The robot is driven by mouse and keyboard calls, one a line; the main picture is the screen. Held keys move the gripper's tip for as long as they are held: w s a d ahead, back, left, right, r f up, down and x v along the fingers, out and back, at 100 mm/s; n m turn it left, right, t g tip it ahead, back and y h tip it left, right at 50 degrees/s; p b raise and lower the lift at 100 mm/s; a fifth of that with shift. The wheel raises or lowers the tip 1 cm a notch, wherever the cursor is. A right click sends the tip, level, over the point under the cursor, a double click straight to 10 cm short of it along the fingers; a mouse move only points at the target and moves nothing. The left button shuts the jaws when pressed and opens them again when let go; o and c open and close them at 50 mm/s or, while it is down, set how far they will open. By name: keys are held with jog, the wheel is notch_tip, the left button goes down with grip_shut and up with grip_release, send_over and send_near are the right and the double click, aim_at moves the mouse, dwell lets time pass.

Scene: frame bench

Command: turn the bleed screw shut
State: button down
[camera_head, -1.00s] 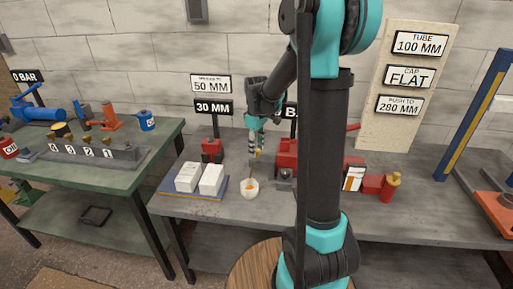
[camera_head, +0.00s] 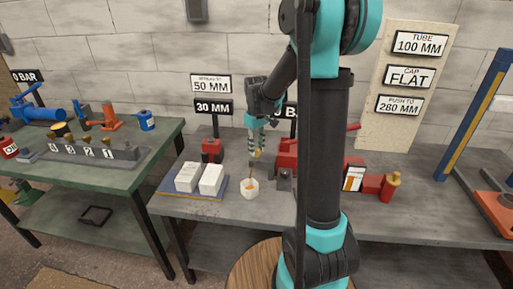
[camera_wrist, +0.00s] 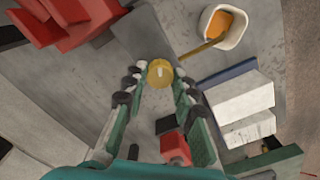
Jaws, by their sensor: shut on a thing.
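A small round brass-yellow piece with a pale middle, which looks like the bleed screw (camera_wrist: 160,72), sits between my fingertips in the wrist view. My gripper (camera_wrist: 158,84) has a finger on either side of it and is shut on it. In the head view my gripper (camera_head: 256,151) points down over the grey bench, left of my arm column. The piece is too small there to make out clearly. The red machine body (camera_head: 287,158) stands just right of the gripper, partly hidden by my arm.
A white cup (camera_head: 250,188) with orange contents and a stick stands close in front. White blocks (camera_head: 211,179) lie on a blue mat to the left. A small red object (camera_head: 211,150) stands behind them. Signs reading 50 MM and 30 MM (camera_head: 213,107) rise at the back.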

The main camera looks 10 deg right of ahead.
aim_at(257, 149)
jog(key=m, duration=0.6)
jog(key=shift+m, duration=0.3)
jog(key=m, duration=0.5)
jog(key=shift+m, duration=0.3)
jog(key=c, duration=1.2)
grip_release()
jog(key=shift+r, duration=0.1)
notch_tip(257, 149, up, 12)
